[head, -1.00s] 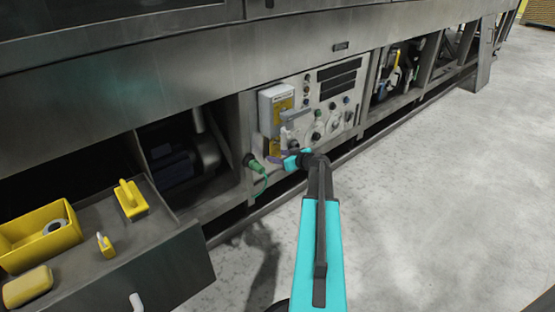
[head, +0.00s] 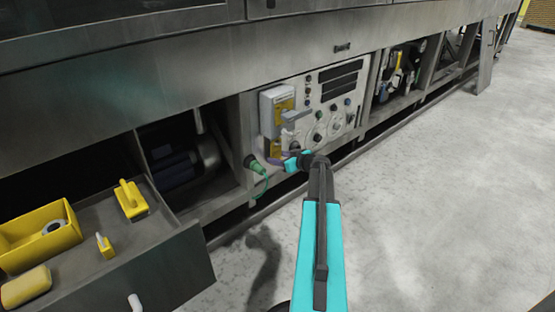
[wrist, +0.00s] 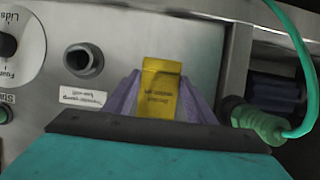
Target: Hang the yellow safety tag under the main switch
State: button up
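The main switch is a grey box (head: 268,112) with a yellow plate and a grey lever (head: 296,115), at the left of the control panel in the head view. The yellow safety tag (wrist: 161,88) sits between the purple fingers of my gripper (wrist: 160,100) in the wrist view, with dark lettering on its face. The fingers look closed on its two sides. In the head view my gripper (head: 277,160) is just below the switch box, close to the panel. The tag's lower part and any hook under the switch are hidden.
A green connector with a cable (head: 256,165) hangs left of my gripper and is close to it in the wrist view (wrist: 262,122). A round socket (wrist: 83,61) and labels are on the panel. An open drawer (head: 165,265) holds yellow items. The floor at right is clear.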

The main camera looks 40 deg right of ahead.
jog(key=o, duration=0.3)
jog(key=shift+o, duration=0.2)
jog(key=d+p+v, duration=0.1)
jog(key=p+v, duration=0.2)
jog(key=v, duration=1)
jog(key=shift+s+a+p, duration=0.4)
jog(key=shift+a, duration=0.1)
jog(key=shift+r, duration=0.15)
